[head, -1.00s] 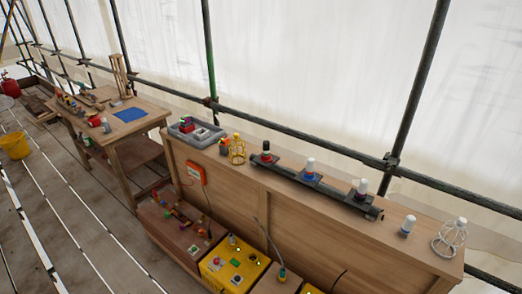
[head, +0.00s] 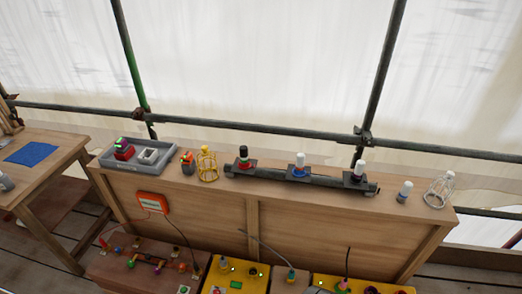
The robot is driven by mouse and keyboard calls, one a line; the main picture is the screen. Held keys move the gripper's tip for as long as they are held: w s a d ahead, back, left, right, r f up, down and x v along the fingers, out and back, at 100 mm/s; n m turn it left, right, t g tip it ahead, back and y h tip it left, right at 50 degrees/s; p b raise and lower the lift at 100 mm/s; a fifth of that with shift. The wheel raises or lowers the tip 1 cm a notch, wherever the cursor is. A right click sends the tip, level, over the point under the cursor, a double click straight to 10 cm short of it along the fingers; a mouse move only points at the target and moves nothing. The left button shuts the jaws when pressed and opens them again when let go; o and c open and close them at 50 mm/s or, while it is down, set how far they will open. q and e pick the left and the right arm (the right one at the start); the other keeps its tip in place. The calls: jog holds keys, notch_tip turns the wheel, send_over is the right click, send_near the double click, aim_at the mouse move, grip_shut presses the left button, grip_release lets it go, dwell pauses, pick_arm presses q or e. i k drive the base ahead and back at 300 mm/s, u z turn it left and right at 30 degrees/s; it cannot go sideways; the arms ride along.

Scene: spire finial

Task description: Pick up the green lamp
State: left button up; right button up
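No plainly green lamp stands out; at this size I cannot tell which item it is. Along a dark bar (head: 270,174) on the wooden bench top stand a black-topped lamp (head: 244,153) with a red base, a white-topped lamp (head: 300,160) on a blue ring, and another white-topped lamp (head: 359,168) with a dark base. A small orange item with green on it (head: 187,160) stands left of a yellow wire cage (head: 207,163). A small white lamp (head: 405,191) stands right of the bar. Neither gripper is in view.
A grey tray (head: 105,161) holding a red and green item (head: 123,149) sits at the bench's left end. A white wire cage (head: 438,189) stands at the right end. Yellow boxes (head: 235,280) stand below in front. Scaffold poles (head: 380,80) run behind the bench.

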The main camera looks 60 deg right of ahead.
aim_at(244, 149)
jog(key=z, duration=1.05)
jog(key=i, duration=0.95)
jog(key=z, duration=1.1)
